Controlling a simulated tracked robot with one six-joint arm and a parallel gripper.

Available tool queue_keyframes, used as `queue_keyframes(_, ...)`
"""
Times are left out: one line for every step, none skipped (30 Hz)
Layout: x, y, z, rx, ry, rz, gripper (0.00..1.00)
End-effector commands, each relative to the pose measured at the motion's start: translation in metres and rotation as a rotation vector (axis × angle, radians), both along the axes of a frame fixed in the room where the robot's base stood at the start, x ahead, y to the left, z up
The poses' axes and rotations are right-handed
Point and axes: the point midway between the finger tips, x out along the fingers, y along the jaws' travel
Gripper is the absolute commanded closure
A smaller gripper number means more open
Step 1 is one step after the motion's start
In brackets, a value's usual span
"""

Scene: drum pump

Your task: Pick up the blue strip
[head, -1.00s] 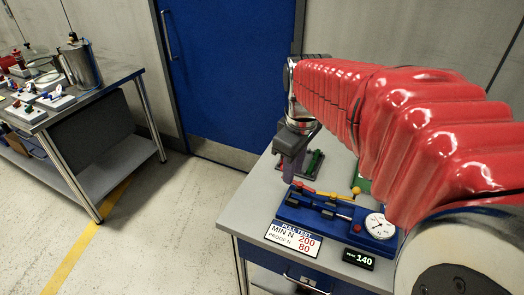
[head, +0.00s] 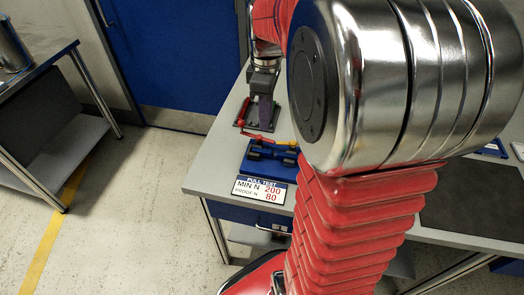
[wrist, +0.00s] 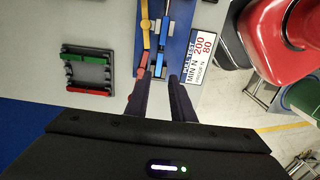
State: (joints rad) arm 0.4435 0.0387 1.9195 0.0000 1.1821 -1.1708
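The blue strip (wrist: 164,51) shows in the wrist view as a bright blue narrow piece lying along the blue pull tester (wrist: 178,30), among its dark clamps. The tester's blue base (head: 262,170) also shows in the head view, where I cannot pick out the strip. My gripper (wrist: 158,84) is open in the wrist view, its two dark fingers apart with a gap between them. The strip's near end lines up with that gap, and nothing is held. In the head view my gripper (head: 265,120) points down just behind the tester.
A grey rack (wrist: 106,72) with green and red strips lies left of the tester in the wrist view. A yellow and red lever (wrist: 146,32) runs beside the strip. The pull-test sign (head: 260,189) stands in front. A second table (head: 40,75) is at left.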

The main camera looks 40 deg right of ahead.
Motion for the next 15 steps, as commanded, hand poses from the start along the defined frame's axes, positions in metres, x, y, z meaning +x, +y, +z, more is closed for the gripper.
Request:
queue_keyframes(-0.001, 0.0, -0.007, 0.002, 0.003, 0.0, 0.78)
queue_keyframes(-0.001, 0.0, -0.011, 0.002, 0.004, 0.0, 0.78)
queue_keyframes(-0.001, 0.001, -0.017, 0.002, 0.004, 0.0, 0.78)
queue_keyframes(-0.001, 0.001, -0.021, 0.002, 0.004, 0.0, 0.78)
queue_keyframes(-0.001, 0.001, -0.026, 0.002, 0.004, 0.0, 0.78)
queue_keyframes(-0.001, 0.001, -0.033, 0.002, 0.005, 0.0, 0.78)
queue_keyframes(-0.001, 0.001, -0.037, 0.002, 0.005, 0.0, 0.78)
queue_keyframes(-0.001, 0.0, -0.042, 0.002, 0.004, -0.001, 0.78)
queue_keyframes(-0.001, 0.001, -0.048, 0.002, 0.004, -0.001, 0.78)
queue_keyframes(-0.001, 0.001, -0.053, 0.002, 0.004, -0.001, 0.78)
queue_keyframes(-0.001, 0.001, -0.057, 0.002, 0.005, -0.001, 0.78)
queue_keyframes(-0.001, 0.0, -0.063, 0.002, 0.004, -0.001, 0.78)
queue_keyframes(-0.001, 0.0, -0.067, 0.002, 0.004, -0.001, 0.78)
queue_keyframes(-0.001, 0.001, -0.07, 0.002, 0.004, -0.001, 0.78)
queue_keyframes(-0.001, 0.0, -0.073, 0.002, 0.003, -0.001, 0.78)
